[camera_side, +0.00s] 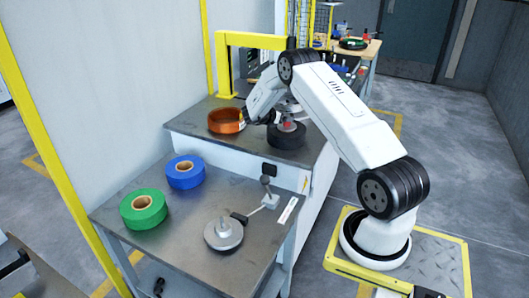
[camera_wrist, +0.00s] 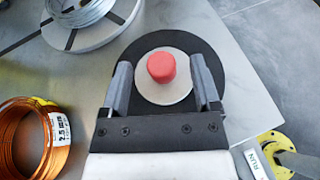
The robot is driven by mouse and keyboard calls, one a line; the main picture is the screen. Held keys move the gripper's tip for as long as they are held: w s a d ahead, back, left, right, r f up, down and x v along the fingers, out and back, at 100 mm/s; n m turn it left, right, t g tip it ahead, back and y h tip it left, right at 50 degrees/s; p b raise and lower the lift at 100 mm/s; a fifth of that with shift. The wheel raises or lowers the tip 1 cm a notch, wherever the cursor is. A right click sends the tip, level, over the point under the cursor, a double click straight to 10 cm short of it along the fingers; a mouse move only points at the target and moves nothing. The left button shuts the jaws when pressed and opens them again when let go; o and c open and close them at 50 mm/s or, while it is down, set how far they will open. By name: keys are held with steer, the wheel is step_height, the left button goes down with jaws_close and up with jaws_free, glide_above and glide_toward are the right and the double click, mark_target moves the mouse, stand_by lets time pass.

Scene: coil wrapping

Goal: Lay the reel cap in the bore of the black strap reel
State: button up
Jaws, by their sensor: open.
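The black strap reel (camera_side: 286,139) lies flat on the raised bench. It shows as a dark disc (camera_wrist: 215,60) in the wrist view. The reel cap (camera_wrist: 164,88), a pale round disc with a red knob (camera_wrist: 161,66), lies over the reel's middle. The knob also shows in the side view (camera_side: 288,125). The bore is hidden under the cap, and I cannot tell how deep the cap sits. My gripper (camera_wrist: 161,62) is open, with one finger on each side of the cap. I cannot tell whether either finger touches it.
A copper wire coil (camera_side: 226,121) lies left of the black reel. A silver coil (camera_wrist: 90,18) lies beyond it in the wrist view. A yellow frame (camera_side: 222,65) stands behind. The lower table holds green tape (camera_side: 144,209), blue tape (camera_side: 186,172) and a grey disc (camera_side: 223,234).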

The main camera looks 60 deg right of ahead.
steer(key=v, duration=0.9)
steer(key=shift+w, duration=0.1)
stand_by(0.3)
